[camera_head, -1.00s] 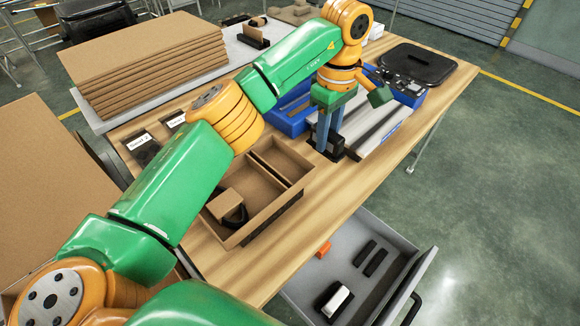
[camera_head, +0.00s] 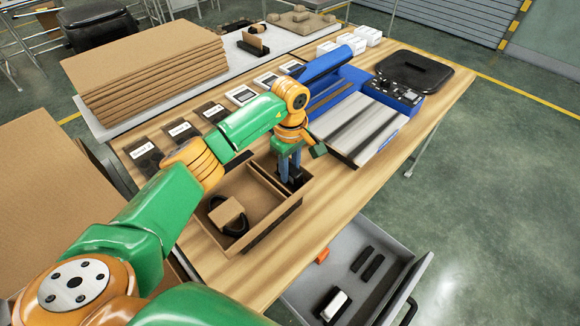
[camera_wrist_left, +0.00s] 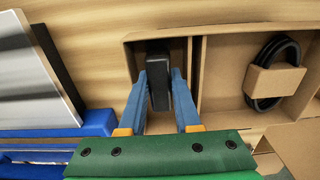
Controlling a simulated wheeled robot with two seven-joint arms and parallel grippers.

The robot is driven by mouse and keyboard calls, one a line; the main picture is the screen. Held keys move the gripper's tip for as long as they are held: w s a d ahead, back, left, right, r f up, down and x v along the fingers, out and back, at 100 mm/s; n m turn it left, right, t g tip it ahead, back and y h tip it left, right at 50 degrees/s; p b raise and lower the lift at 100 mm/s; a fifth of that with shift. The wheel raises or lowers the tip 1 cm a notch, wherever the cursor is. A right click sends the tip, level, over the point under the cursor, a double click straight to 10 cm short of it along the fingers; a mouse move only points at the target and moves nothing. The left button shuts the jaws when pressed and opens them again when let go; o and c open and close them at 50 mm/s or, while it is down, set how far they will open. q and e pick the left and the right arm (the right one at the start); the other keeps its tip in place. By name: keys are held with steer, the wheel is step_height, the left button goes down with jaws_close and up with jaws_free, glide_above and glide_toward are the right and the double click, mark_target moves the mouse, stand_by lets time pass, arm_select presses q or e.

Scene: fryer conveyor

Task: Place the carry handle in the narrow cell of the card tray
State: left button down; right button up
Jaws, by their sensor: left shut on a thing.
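My left gripper (camera_head: 291,180) points down at the narrow cell of the card tray (camera_head: 257,193) and is shut on the black carry handle (camera_wrist_left: 158,78). In the left wrist view the handle stands between the blue fingers, within the outline of the narrow cell (camera_wrist_left: 179,52). Its lower end is hidden, so I cannot tell whether it touches the cell floor. The wide cell beside it holds a coiled black cable (camera_wrist_left: 254,100) with a card band (camera_wrist_left: 274,80). My right gripper is not in view.
A blue unit with a silver plate (camera_head: 360,127) stands right of the tray. Labelled dark cards (camera_head: 181,131) line the table's back. An open grey drawer (camera_head: 375,238) with several small parts sits below the front edge. Stacked cardboard (camera_head: 145,60) lies behind.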

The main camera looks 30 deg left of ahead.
mark_target(290, 167)
arm_select(q)
steer(key=c, duration=0.9)
jaws_free()
steer(key=shift+r+p, duration=0.3)
steer(key=shift+p, duration=0.05)
steer(key=shift+w+r+b, duration=0.1)
steer(key=shift+r+b, duration=0.25)
steer(key=shift+b, duration=0.05)
step_height(290, 167, up, 6)
steer(key=shift+f+b, duration=0.1)
steer(key=shift+b, duration=0.6)
step_height(290, 167, up, 5)
steer(key=shift+r+p, duration=0.1)
steer(key=shift+p, duration=0.25)
